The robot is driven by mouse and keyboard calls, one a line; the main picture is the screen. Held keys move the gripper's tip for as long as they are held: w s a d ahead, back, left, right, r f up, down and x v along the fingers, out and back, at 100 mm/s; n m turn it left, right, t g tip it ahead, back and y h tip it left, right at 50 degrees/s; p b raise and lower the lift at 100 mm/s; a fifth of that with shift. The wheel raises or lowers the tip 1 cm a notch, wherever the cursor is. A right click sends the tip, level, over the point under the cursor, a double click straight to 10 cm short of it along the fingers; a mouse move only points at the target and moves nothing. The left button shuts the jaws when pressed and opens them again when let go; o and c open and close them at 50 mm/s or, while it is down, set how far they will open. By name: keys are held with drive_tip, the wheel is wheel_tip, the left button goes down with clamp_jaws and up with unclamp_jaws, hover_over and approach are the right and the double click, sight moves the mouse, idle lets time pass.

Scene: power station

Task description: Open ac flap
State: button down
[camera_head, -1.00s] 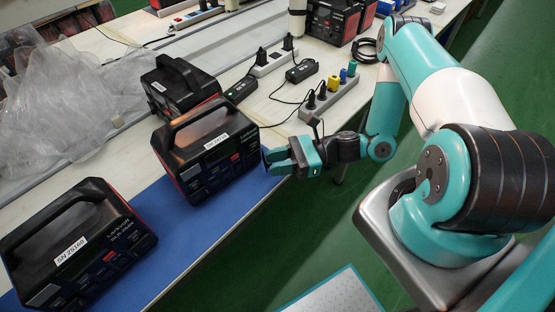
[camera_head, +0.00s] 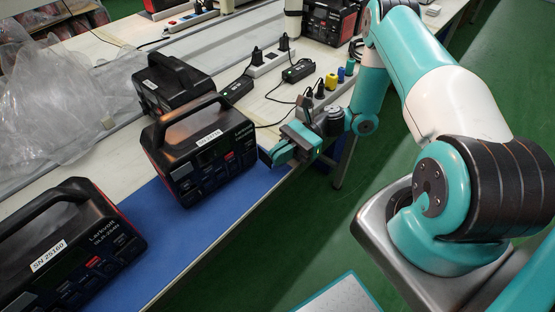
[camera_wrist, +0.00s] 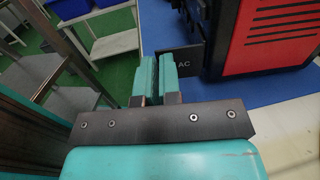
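The middle power station (camera_head: 200,150), black with red edges and a top handle, stands on the blue mat near the table edge. Its AC flap (camera_wrist: 187,61), a black plate marked "AC", stands out from the station's face in the wrist view. The station's red vented side (camera_wrist: 275,35) is to the right. My gripper (camera_wrist: 156,75) has its two teal fingers close together with a narrow gap, right at the flap's outer end. The right finger covers part of the flap. I cannot tell whether the flap is between the fingers. In the head view my gripper (camera_head: 277,154) is right of the station.
Another power station (camera_head: 70,245) stands at the lower left, and one (camera_head: 175,82) behind the middle one. Power strips (camera_head: 325,98) and adapters with cables lie on the table. The green floor (camera_head: 255,245) beside the table edge is clear.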

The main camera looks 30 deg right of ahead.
drive_tip(key=c, duration=1.3)
unclamp_jaws()
wheel_tip(320, 180, up, 20)
drive_tip(key=p, duration=1.4)
